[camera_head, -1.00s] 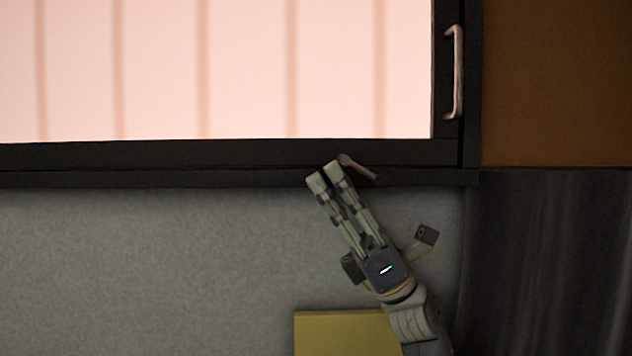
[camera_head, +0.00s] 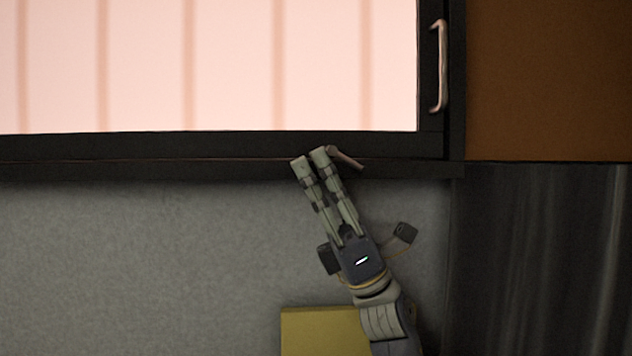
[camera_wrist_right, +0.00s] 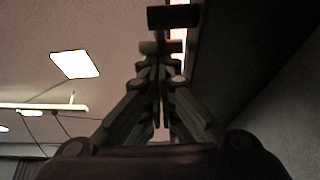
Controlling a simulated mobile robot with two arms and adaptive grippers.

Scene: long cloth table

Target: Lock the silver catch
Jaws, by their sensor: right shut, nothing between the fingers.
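The silver catch (camera_head: 347,159) is a small slanted lever on the bottom rail of the dark window frame (camera_head: 220,146). It slopes down to the right, its upper left end close behind my right fingertips. My right gripper (camera_head: 310,160) reaches up from below, fingers together and empty. Its right fingertip overlaps the catch's left end; I cannot tell whether they touch. In the right wrist view my right gripper's fingers (camera_wrist_right: 161,48) run up close together, with a dark block above the tips that I cannot identify. My left gripper is not in view.
A pale pull handle (camera_head: 440,66) stands upright on the frame's right side. A grey wall lies below, with a yellow panel (camera_head: 318,332) behind my right arm. A brown panel (camera_head: 550,80) and a dark curtain-like surface (camera_head: 545,260) are on the right.

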